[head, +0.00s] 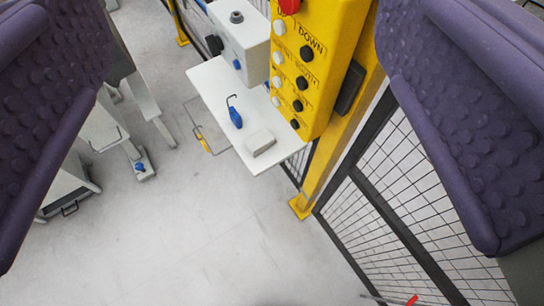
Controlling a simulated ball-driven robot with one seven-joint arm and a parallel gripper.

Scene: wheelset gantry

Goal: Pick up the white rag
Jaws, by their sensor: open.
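A small off-white folded block (260,142), which looks like the white rag, lies near the front right corner of a white shelf (213,82). My gripper (248,235) shows as two purple, bumpy fingers at the left and right edges of the view. They are wide apart with nothing between them. The shelf and the rag are well beyond the fingers, seen through the gap, a little above its middle. Nothing covers the rag.
A blue padlock-like tag with a dark hook (236,117) lies beside the rag. A grey box (240,42) stands behind. A yellow button panel (317,62) rises right of the shelf. Black mesh fencing (400,200) fills the right.

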